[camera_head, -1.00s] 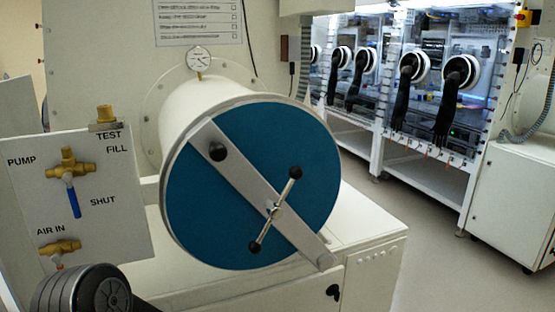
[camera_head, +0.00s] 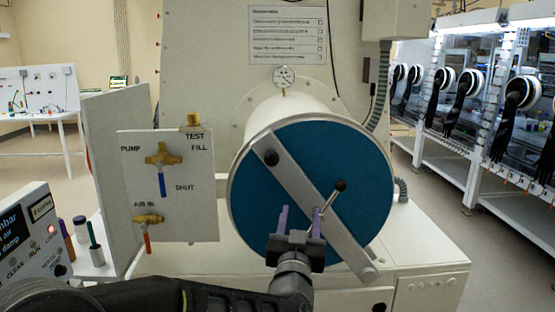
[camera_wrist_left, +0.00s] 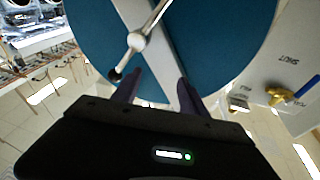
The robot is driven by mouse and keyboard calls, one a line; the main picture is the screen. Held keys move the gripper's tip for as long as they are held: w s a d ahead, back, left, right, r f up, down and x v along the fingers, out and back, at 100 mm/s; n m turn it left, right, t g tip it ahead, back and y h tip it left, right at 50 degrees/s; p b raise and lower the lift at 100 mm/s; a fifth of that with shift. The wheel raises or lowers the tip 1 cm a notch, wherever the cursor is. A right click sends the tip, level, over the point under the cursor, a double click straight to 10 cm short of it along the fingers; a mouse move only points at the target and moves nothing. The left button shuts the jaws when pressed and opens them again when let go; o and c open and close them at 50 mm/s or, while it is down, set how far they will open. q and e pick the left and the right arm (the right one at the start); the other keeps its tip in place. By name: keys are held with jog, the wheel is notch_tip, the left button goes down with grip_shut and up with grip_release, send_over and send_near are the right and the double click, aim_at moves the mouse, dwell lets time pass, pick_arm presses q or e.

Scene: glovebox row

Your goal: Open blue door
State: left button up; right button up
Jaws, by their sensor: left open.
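The blue door (camera_head: 355,165) is a round disc closing the end of a white cylinder; it looks shut. In the left wrist view the handle (camera_wrist_left: 137,41) lies just beyond the fingers, which appear empty. My right gripper is not in view.
A valve panel (camera_head: 200,215) with brass valves and a blue lever stands left of the door. A pressure gauge (camera_head: 284,76) is above the cylinder. A control box (camera_head: 32,240) and small bottles are at lower left. Gloveboxes (camera_head: 480,90) line the right, with open floor before them.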

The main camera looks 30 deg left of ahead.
aim_at(272, 161)
pick_arm(q)
jog(key=s+a+r+n+y, duration=0.3)
jog(key=s+r+y, duration=0.1)
jog(key=r, duration=0.5)
jog(key=shift+s+a+r+y, duration=0.2)
jog(key=shift+s+a+y, duration=0.1)
jog(key=shift+s, duration=0.4)
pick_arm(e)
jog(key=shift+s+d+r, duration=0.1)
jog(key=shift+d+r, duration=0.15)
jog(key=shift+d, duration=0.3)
pick_arm(q)
jog(key=shift+g, duration=0.3)
jog(key=shift+w+a+r+p, duration=0.25)
jog(key=shift+w+p, duration=0.2)
jog(key=shift+w, duration=0.05)
jog(key=p+x, duration=0.2)
jog(key=x, duration=0.4)
jog(key=shift+w+a+r, duration=0.1)
jog(key=shift+w+a, duration=0.05)
jog(key=shift+w, duration=0.1)
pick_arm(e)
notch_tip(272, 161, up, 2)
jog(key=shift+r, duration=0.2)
pick_arm(q)
jog(key=shift+c, duration=0.3)
grip_shut()
